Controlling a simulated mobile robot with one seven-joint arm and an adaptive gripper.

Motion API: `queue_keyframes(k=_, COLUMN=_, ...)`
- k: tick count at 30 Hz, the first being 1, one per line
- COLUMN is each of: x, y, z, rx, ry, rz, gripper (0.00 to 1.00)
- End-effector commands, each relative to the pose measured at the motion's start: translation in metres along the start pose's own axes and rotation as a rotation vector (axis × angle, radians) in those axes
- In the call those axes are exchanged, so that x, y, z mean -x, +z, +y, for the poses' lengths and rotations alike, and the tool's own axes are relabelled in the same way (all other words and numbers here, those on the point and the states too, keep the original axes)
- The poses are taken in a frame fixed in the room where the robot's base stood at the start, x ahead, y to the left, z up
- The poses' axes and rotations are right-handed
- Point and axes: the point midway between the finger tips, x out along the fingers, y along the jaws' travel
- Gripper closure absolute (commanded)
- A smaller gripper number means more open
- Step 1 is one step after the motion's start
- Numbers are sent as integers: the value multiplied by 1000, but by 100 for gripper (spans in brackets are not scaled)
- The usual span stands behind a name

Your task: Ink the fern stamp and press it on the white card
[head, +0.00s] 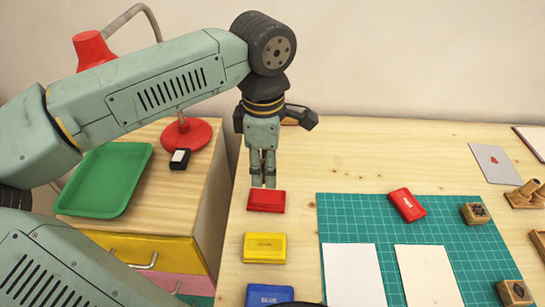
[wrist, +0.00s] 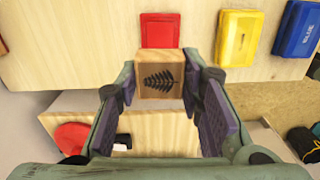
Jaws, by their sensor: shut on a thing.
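My gripper (head: 263,184) points down just above the red inkpad (head: 267,201), near the table's left side. In the wrist view its fingers are shut on a wooden block, the fern stamp (wrist: 160,78), with a dark fern picture facing the camera. The stamp is not clearly seen in the head view. The red inkpad (wrist: 161,30) shows a plain red face without a label; I cannot tell whether the stamp touches it. The white card (head: 353,277) lies on the green cutting mat (head: 345,215), beside a cream card (head: 428,277).
A labelled red piece (head: 407,205) and wooden stamps (head: 474,213) (head: 514,292) lie on the mat. Yellow (head: 264,247) and blue (head: 268,294) inkpads stand in front of the red one. A green tray (head: 105,178) and red lamp (head: 187,134) stand on the left cabinet.

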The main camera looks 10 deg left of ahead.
Motion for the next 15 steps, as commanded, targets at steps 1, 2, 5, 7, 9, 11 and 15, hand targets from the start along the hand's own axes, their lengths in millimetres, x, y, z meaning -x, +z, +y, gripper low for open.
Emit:
queue_keyframes(k=1, x=-2, y=0, z=0, rx=-1, ry=0, rz=0, gripper=86)
queue_keyframes(k=2, x=-4, y=0, z=0, rx=-1, ry=0, rz=0, gripper=86)
queue_keyframes(k=5, x=-10, y=0, z=0, rx=-1, ry=0, rz=0, gripper=86)
queue_keyframes(k=7, x=-16, y=0, z=0, rx=-1, ry=1, rz=0, gripper=86)
queue_keyframes(k=9, x=-23, y=0, z=0, rx=-1, ry=0, rz=0, gripper=86)
queue_keyframes(k=11, x=-30, y=0, z=0, rx=0, ry=-1, rz=1, gripper=86)
queue_keyframes(k=15, x=-45, y=0, z=0, rx=0, ry=0, rz=0, gripper=86)
